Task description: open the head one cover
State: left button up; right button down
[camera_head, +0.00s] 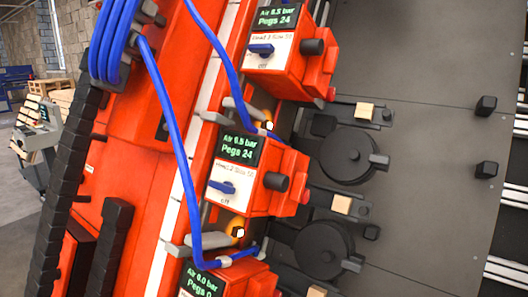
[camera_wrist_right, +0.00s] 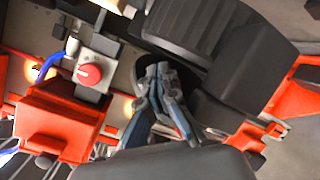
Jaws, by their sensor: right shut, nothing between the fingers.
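Three red head units stand in a slanted row in the head view: a top one (camera_head: 290,62), a middle one (camera_head: 255,180) and a bottom one (camera_head: 262,279) cut by the lower edge. The top and middle displays read 24 pegs; the bottom one reads 0.0 bar and 0 pegs. The bottom unit's label is out of frame, and I cannot tell which part is the head one cover. My right gripper (camera_wrist_right: 165,98) is shut and empty in the wrist view, close to large black parts. Neither gripper shows in the head view.
Blue hoses (camera_head: 165,95) run down past the heads. Black discs (camera_head: 348,155) and wooden blocks (camera_head: 341,205) lie beside them on a dark plate (camera_head: 430,60). In the wrist view, a red button (camera_wrist_right: 89,74) sits on a grey box near a red housing (camera_wrist_right: 60,120).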

jog(key=shift+s+a+r+p, duration=0.3)
jog(key=shift+a+p, duration=0.05)
jog(key=shift+a, duration=0.1)
jog(key=shift+s+a+r+p, duration=0.3)
jog(key=shift+a, duration=0.25)
jog(key=shift+s+a+r+p, duration=0.25)
jog(key=shift+a+r+p, duration=0.05)
jog(key=shift+a, duration=0.2)
jog(key=shift+s+a+r+p, duration=0.2)
jog(key=shift+a+r+p, duration=0.1)
jog(key=shift+a, duration=0.35)
jog(key=shift+s+a+r+p, duration=0.1)
jog(key=shift+a+r+p, duration=0.15)
jog(key=shift+a, duration=0.4)
jog(key=shift+s+a+r+p, duration=0.1)
jog(key=shift+a+r+p, duration=0.1)
jog(key=shift+a, duration=0.6)
